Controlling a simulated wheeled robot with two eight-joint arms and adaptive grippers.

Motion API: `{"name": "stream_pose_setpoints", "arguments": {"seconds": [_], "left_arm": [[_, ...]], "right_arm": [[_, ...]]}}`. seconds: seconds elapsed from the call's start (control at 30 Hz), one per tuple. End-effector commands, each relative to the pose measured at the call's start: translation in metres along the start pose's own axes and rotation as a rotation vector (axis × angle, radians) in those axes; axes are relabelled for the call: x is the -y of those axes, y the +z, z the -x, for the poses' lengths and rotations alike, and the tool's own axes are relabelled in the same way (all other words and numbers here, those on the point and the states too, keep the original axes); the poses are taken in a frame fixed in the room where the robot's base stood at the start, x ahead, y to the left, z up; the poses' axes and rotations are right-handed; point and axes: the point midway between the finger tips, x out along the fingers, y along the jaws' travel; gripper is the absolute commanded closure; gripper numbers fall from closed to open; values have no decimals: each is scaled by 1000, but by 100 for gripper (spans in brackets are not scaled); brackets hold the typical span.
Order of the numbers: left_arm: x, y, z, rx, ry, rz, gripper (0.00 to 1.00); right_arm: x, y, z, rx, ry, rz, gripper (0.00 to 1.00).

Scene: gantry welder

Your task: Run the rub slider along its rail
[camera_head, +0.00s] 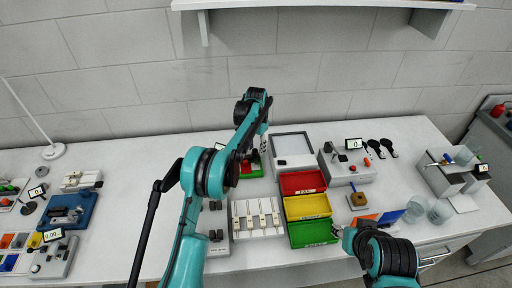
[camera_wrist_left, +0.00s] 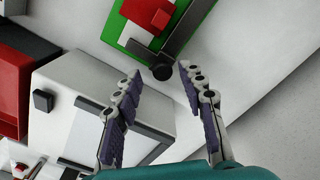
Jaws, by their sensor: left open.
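A green board (camera_wrist_left: 122,35) with a red block (camera_wrist_left: 150,15) and a white patch shows at the top of the left wrist view. A dark rail-like bar (camera_wrist_left: 185,35) crosses it, with a round black knob (camera_wrist_left: 162,71) at its near end. I take this for the rub slider and rail, but cannot be sure. In the head view the green board (camera_head: 246,172) is partly hidden behind my left arm. My left gripper (camera_wrist_left: 160,72) is open, its fingertips on either side of the knob in the picture; contact cannot be told. My right gripper (camera_head: 342,232) is at the lower right, its fingers unclear.
A pale box with a screen (camera_head: 293,148) stands right of the board, also in the left wrist view (camera_wrist_left: 110,110). Red (camera_head: 302,182), yellow (camera_head: 307,206) and green (camera_head: 313,232) bins stand nearer. A white slotted fixture (camera_head: 256,217) lies left of them. Bare table shows behind.

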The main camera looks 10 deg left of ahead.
Motion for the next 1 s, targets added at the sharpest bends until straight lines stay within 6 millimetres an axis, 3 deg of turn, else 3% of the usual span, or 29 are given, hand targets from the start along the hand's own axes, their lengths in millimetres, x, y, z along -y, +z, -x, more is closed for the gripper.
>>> {"name": "stream_pose_setpoints", "arguments": {"seconds": [0.17, 0.63, 0.8, 1.0], "left_arm": [[0, 0, 11, 1, 0, 0, 59], [-1, -1, 103, 0, 0, -1, 59], [-1, -1, 118, 0, 0, -1, 59], [-1, -1, 120, 0, 0, -1, 59]], "right_arm": [[0, 0, 0, 0, 0, 0, 60], [0, 0, 0, 0, 0, 0, 60], [0, 0, 0, 0, 0, 0, 60], [0, 0, 0, 0, 0, 0, 60]]}}
